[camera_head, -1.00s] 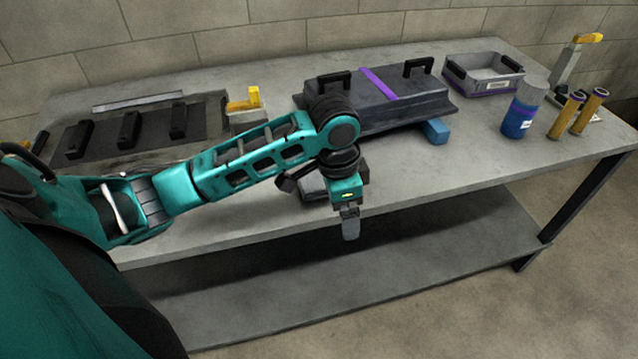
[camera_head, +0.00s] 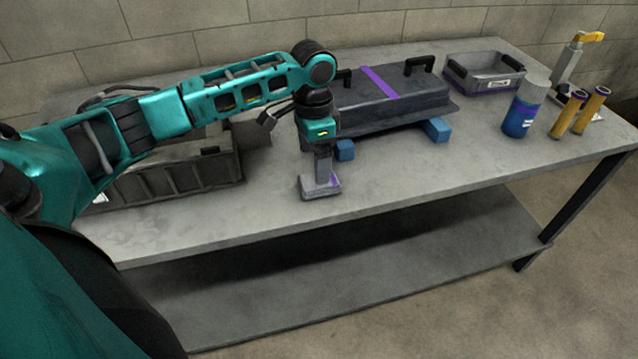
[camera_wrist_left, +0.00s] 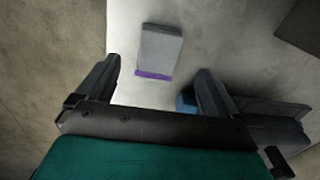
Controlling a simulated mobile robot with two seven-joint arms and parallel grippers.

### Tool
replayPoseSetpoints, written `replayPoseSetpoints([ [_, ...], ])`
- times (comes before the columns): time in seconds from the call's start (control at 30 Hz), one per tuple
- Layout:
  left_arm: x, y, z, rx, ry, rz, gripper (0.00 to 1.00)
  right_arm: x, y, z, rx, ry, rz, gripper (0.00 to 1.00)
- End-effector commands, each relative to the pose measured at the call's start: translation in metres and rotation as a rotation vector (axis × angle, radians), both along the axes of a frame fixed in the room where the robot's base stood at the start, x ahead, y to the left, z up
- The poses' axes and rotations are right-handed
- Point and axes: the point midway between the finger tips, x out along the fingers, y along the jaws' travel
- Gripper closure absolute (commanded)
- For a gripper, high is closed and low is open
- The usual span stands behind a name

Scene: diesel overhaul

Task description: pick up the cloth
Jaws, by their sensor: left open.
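The cloth (camera_head: 310,192) looks like a small folded grey pad with a purple edge, lying flat near the table's front edge. My left gripper (camera_head: 323,176) points down over it in the head view and hides part of it. In the left wrist view the cloth (camera_wrist_left: 160,45) lies ahead of the gap between the two spread fingers of the left gripper (camera_wrist_left: 157,84). The left gripper is open with nothing between its fingers. The height of the fingertips above the cloth is hard to tell. My right gripper is not in view.
A dark cover (camera_head: 395,105) with a purple stripe rests on blue blocks (camera_head: 437,130) behind the cloth. A dark compartmented part (camera_head: 190,178) lies left. A blue bottle (camera_head: 522,112), yellow cylinders (camera_head: 590,112) and a grey bin (camera_head: 485,74) stand right. The table's front right is clear.

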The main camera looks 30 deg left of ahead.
Motion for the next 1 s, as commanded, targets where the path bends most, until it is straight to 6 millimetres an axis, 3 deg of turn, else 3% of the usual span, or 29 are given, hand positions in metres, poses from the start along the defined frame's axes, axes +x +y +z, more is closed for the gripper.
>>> replayPoseSetpoints([
  [0.4,-0.008,0.003,-0.05,0.0,0.001,0.0,0.05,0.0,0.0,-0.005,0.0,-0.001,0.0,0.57],
  [0.7,-0.007,0.003,-0.054,0.001,-0.001,-0.001,0.05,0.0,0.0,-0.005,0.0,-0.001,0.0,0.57],
  [1.0,-0.007,0.003,-0.054,0.001,-0.001,-0.001,0.34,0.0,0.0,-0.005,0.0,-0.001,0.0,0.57],
])
